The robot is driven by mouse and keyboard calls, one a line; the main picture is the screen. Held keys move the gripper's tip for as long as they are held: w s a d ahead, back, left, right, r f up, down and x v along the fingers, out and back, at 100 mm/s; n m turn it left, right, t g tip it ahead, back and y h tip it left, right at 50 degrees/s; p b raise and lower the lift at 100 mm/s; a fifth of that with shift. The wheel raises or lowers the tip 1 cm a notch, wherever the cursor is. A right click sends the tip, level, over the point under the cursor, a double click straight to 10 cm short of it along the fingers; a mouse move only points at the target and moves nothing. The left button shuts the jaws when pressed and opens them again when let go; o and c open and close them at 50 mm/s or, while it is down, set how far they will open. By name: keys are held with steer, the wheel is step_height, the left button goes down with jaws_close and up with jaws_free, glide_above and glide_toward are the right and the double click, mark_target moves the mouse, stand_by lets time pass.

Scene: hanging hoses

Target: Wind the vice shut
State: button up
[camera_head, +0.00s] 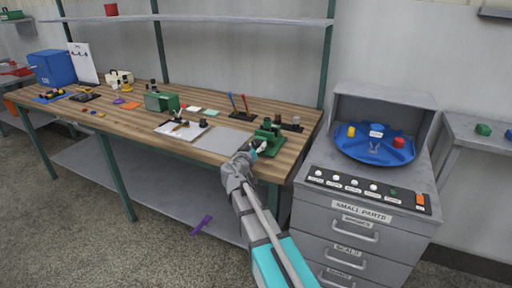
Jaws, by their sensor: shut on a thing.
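The green vice (268,137) stands at the front right corner of the wooden workbench. My arm reaches up from the bottom of the view, and my gripper (250,156) is at the vice's front left side. It is shut on a part there, which looks like the vice handle. The handle is mostly hidden by my gripper and too small to make out. The gap between the vice jaws cannot be told from this view.
A grey mat (222,140) lies left of the vice. A grey small-parts cabinet (352,215) with a blue turntable (372,152) stands close on the right. A purple object (202,225) lies on the lower shelf's front area.

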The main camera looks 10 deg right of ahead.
steer(key=shift+w+a+m, duration=0.1)
steer(key=shift+m, duration=0.4)
steer(key=o, duration=1.2)
steer(key=shift+c, duration=0.2)
steer(key=shift+s+a, duration=0.3)
steer(key=shift+s, duration=0.3)
steer(key=v, duration=1)
steer(key=shift+s+a, duration=0.25)
